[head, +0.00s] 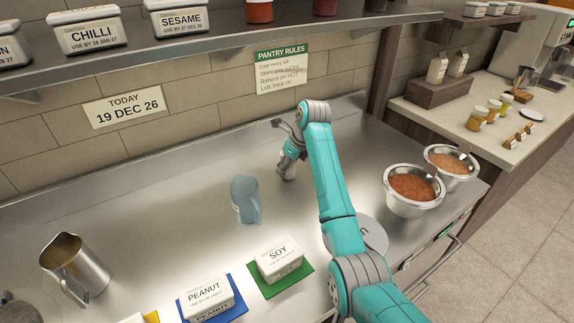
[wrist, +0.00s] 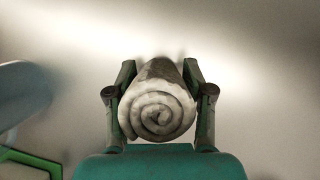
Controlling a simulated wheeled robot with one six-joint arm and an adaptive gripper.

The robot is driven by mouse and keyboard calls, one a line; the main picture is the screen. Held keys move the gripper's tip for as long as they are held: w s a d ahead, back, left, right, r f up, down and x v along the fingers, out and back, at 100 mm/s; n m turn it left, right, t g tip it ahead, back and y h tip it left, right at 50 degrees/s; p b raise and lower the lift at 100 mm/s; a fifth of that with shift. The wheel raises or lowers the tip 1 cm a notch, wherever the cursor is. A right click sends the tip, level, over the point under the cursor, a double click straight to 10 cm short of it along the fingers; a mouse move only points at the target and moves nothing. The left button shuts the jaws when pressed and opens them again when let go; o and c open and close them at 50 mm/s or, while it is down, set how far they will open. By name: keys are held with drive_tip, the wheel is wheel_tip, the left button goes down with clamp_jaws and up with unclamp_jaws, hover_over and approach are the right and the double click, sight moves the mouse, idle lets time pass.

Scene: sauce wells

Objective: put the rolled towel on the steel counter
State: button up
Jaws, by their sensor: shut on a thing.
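The rolled towel (wrist: 158,112) shows its pale grey spiral end in the wrist view, between the two dark fingers of my gripper (wrist: 160,100). My gripper is shut on it, with a finger along each side. In the head view my gripper (head: 290,158) is low over the back middle of the steel counter (head: 150,215).
A translucent blue container (head: 246,200) stands just left of my gripper. Soy (head: 279,260) and peanut (head: 206,297) tubs sit on coloured mats in front. A steel jug (head: 75,268) stands left; two steel bowls (head: 412,207) (head: 450,180) are right. The counter's left middle is clear.

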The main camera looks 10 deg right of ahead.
drive_tip(key=o, duration=1.2)
drive_tip(key=shift+o, duration=0.2)
drive_tip(key=v, duration=1.2)
